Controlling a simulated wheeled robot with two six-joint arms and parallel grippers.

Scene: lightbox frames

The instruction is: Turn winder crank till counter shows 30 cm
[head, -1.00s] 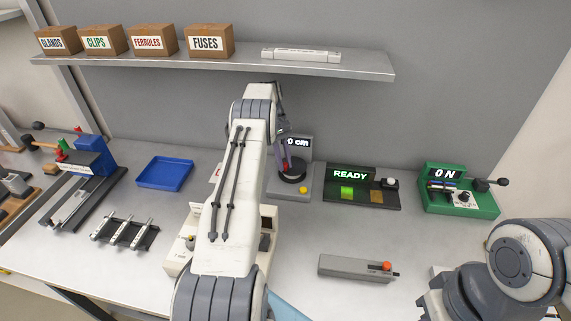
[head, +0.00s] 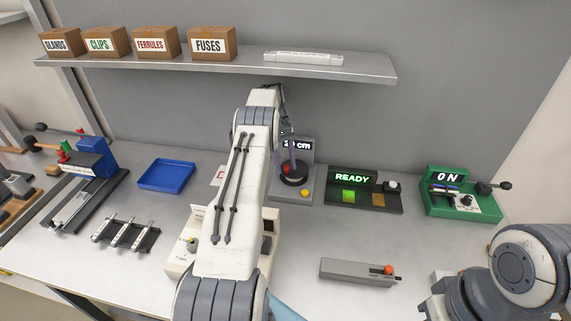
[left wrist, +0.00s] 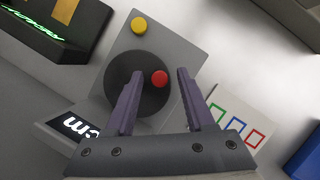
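The winder (head: 305,152) is a grey unit with a black disc (head: 293,178), a yellow button (head: 305,194) and a lit display. The display (head: 297,144) ends in "0 cm"; my left arm partly hides its leading digit. In the left wrist view the winder's red crank knob (left wrist: 159,78) sits on the disc (left wrist: 126,86), with the yellow button (left wrist: 138,25) beyond. My left gripper (left wrist: 157,73) is over the disc, its two purple fingers apart on either side of the knob, with gaps visible. Contact with the knob does not show. My right gripper is out of view.
A "READY" unit (head: 390,204) and a green "ON" unit (head: 435,205) stand right of the winder. A blue tray (head: 166,174) lies left. A grey bar-shaped device (head: 345,270) lies in front. A shelf (head: 200,65) with labelled boxes runs above.

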